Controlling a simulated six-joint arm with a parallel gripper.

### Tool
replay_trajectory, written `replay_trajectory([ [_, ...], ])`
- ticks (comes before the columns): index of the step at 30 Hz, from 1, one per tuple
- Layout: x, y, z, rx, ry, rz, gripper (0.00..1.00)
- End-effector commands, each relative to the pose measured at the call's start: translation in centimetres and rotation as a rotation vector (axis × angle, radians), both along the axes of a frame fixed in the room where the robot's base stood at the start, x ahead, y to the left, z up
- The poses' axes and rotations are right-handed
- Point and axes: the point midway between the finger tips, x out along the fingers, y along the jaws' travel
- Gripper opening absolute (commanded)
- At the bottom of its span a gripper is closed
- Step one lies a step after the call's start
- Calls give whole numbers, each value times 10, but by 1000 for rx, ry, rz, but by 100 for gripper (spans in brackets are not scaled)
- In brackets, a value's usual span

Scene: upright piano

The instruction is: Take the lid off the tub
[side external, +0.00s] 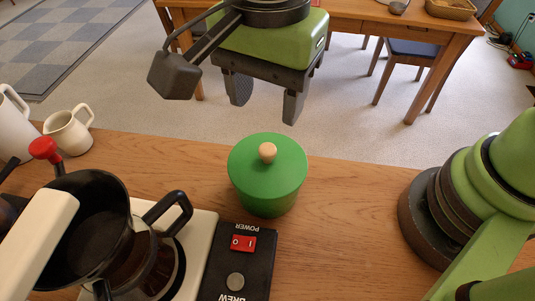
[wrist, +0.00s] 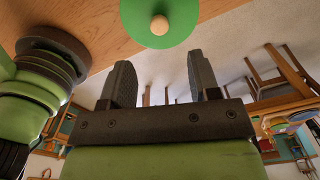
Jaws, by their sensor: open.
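The green tub (side external: 265,197) stands upright on the wooden worktop. Its green lid (side external: 245,158) with a round pale wooden knob (side external: 267,152) sits on top of it. The lid also shows in the wrist view (wrist: 186,22), with the knob (wrist: 159,25) near the top edge; the tub's body is hidden there. My gripper (side external: 265,105) is open and empty, above and behind the tub in the side view, apart from the knob. Its two fingers (wrist: 162,82) are spread in the wrist view, with nothing between them.
A coffee maker (side external: 208,228) with a glass pot and black handle stands close left of the tub, its red power switch (side external: 243,243) near it. A cream jug (side external: 69,131) stands at the far left. The worktop (side external: 345,215) right of the tub is clear up to my base.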

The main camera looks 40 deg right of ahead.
Motion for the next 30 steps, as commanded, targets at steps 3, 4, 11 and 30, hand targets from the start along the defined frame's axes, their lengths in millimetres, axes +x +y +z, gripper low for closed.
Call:
replay_trajectory([
  [3, -1, 1, -19, -9, 8, -6, 56],
  [4, -1, 0, -23, -9, 8, -5, 56],
  [11, -1, 0, -47, -5, 5, -5, 56],
  [30, 0, 0, -98, -1, 2, -5, 56],
])
